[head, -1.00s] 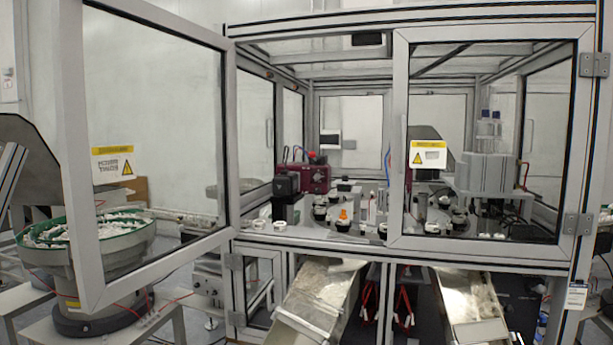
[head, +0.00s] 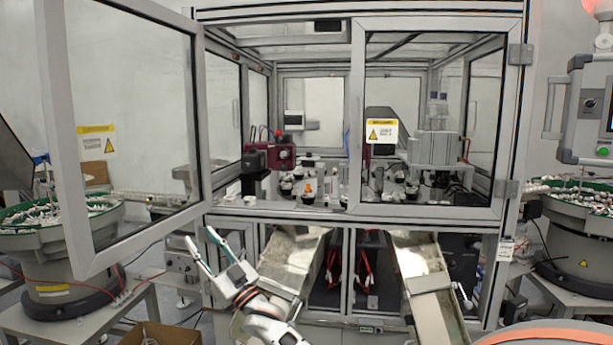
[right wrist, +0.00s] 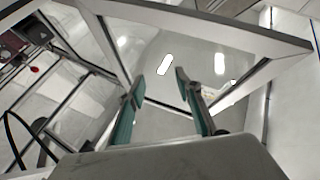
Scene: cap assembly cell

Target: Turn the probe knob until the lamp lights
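A maroon unit (head: 283,150) with a dark block (head: 255,158) at its left stands inside the cell, behind the open left door. Small red and blue parts show on top of it. The probe knob and its lamp are too small to make out for certain. My right gripper (head: 200,238) is in front of the cell at lower left, below the open door, well apart from the maroon unit. Its teal-padded fingers are open and empty, also in the right wrist view (right wrist: 159,82). Part of a maroon unit (right wrist: 10,45) and a red knob-like part (right wrist: 35,69) show there. My left gripper is out of view.
The open door (head: 78,150) swings out at left; the closed right door (head: 425,210) covers that side. Metal chutes (head: 435,305) slope out below. Feeder bowls stand at left (head: 55,245) and right (head: 575,240). A control panel (head: 590,110) hangs at right; a cardboard box (head: 160,335) is low left.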

